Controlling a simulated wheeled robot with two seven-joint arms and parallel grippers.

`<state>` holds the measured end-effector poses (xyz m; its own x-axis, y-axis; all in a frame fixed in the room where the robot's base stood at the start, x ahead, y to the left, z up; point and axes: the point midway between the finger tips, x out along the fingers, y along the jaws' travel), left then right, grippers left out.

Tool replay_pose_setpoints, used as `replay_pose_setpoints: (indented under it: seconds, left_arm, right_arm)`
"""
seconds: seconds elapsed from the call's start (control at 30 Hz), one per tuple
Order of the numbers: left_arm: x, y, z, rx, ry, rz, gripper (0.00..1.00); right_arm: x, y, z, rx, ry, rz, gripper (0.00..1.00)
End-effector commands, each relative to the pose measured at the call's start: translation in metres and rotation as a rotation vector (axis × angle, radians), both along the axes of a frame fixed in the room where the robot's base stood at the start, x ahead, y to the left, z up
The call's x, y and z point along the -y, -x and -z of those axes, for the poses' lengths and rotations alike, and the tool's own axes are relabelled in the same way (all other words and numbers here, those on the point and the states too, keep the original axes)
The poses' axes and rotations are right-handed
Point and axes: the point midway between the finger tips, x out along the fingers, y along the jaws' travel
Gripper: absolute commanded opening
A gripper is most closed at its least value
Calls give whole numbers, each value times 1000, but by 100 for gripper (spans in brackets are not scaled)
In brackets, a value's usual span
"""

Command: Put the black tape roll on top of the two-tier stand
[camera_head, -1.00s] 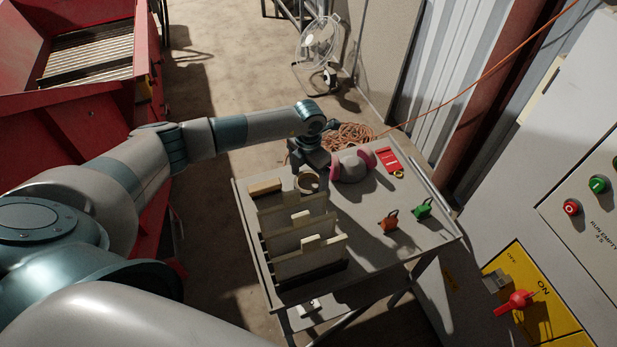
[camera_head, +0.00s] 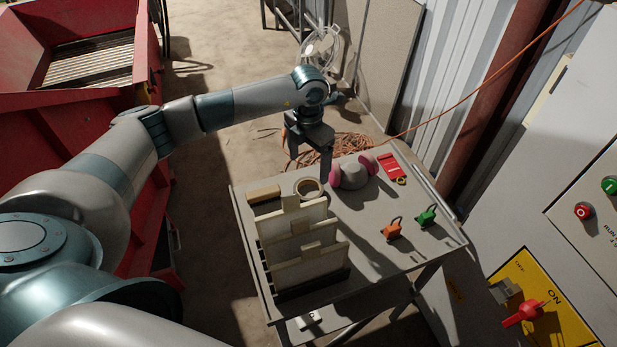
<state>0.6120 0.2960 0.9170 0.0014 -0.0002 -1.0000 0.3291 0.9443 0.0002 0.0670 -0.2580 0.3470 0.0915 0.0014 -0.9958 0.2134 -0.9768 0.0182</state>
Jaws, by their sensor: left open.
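My left gripper (camera_head: 308,167) is open, with its two fingers apart and pointing down. It hangs above the far side of a table, just behind a ring-shaped roll (camera_head: 299,193) in the picture. The roll is pale tan where I see it, not clearly black, and lies on the table behind an upright file rack. Nothing shows between the fingers. I cannot make out a clear black tape roll or a clear two-tier stand. My right gripper is not in view.
The grey table (camera_head: 375,235) holds a pale rack with upright dividers (camera_head: 300,265), a tan block (camera_head: 264,194), pink-and-grey earmuffs (camera_head: 352,175), a red tag (camera_head: 388,165), and orange (camera_head: 392,231) and green (camera_head: 427,216) padlocks. The table's right front is clear.

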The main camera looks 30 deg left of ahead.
Motion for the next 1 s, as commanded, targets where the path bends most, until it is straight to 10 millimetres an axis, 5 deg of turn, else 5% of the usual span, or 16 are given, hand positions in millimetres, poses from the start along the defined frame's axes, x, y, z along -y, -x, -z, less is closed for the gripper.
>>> replay_pose_setpoints:
  seconds: [0.3,1.0]
  left_arm:
    - [0,0,-26,0,0,-1,83]
    - [0,0,-26,0,1,-1,83]
  right_arm:
    - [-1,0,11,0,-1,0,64]
    - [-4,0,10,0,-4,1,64]
